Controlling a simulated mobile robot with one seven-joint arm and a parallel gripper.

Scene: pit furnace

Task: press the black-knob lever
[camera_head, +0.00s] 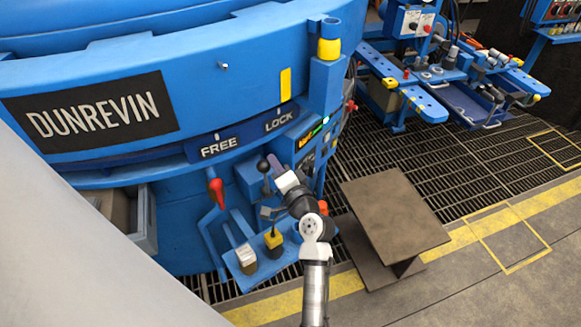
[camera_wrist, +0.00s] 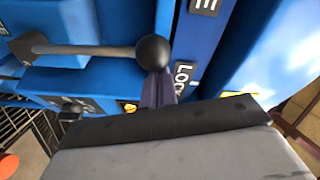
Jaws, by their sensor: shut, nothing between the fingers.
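The black-knob lever (camera_head: 263,166) stands at the front of the blue furnace panel, below and between the FREE and LOCK labels. In the wrist view its round black knob (camera_wrist: 153,52) is at upper centre, with its metal rod running left. My gripper (camera_head: 273,158) is beside the knob, on its right in the head view. In the wrist view the purple fingers of my gripper (camera_wrist: 158,88) are together and empty, with their tips at the knob's lower edge. I cannot tell whether they touch it.
A red-knob lever (camera_head: 216,191) stands to the left. Levers with a white grip (camera_head: 246,254) and a yellow grip (camera_head: 273,238) are below. A brown plate stand (camera_head: 394,212) is at right. A blue workbench (camera_head: 440,75) is behind it, with open grating between.

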